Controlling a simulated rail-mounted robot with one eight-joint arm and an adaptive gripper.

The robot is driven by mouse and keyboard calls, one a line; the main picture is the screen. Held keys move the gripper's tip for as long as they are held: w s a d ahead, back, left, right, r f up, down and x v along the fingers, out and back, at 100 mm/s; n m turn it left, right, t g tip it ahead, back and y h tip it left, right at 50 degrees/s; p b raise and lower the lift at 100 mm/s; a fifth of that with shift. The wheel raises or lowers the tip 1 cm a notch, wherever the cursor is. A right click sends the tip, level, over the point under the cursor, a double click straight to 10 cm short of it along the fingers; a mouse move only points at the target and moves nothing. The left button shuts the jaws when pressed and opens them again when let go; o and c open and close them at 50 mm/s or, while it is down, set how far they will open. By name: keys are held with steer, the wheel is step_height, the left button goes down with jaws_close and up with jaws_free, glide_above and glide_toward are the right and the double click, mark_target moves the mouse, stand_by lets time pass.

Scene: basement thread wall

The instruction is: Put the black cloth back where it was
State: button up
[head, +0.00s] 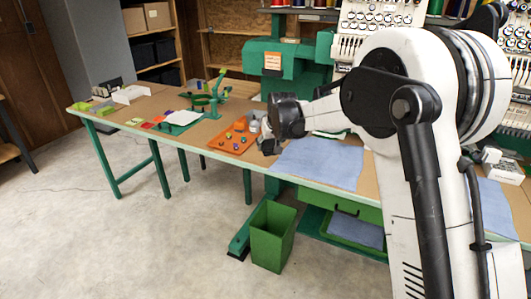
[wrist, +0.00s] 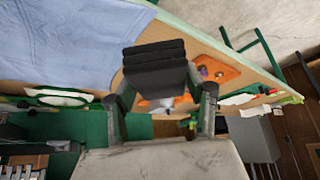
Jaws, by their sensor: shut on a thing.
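The black cloth (wrist: 155,62) shows in the wrist view as a dark, layered, folded bundle. My gripper (wrist: 160,94) is shut on it, with one grey finger on each side. The cloth covers part of the table and of an orange tray behind it. In the head view my gripper (head: 269,146) is over the table near the orange tray's right end, left of a blue cloth.
The orange tray (head: 229,143) holds several small coloured things. The blue cloth (head: 318,163) lies flat on the table. Farther left are a green hoop stand (head: 206,102), coloured pieces and a white box (head: 131,94). A green bin (head: 272,236) stands on the floor in front.

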steer(key=w+a+r, duration=0.2)
steer(key=w+a, duration=0.1)
steer(key=a, duration=0.4)
steer(key=shift+n+y, duration=0.3)
steer(key=shift+n, duration=0.1)
steer(key=w+d+f, duration=0.1)
steer(key=w+f, duration=0.1)
steer(key=w, duration=0.1)
steer(key=w+d+f, duration=0.2)
steer(key=w, duration=0.1)
steer(key=w+d+f+b, duration=0.1)
steer(key=w+f, duration=0.2)
steer(key=w, duration=0.1)
steer(key=shift+w+d, duration=0.1)
steer(key=shift+d, duration=0.2)
steer(key=shift+f, duration=1.9)
steer(key=shift+f+b, duration=0.2)
steer(key=shift+b, duration=0.2)
steer(key=o, duration=1.5)
steer(key=shift+o, duration=0.2)
steer(key=shift+r, duration=0.1)
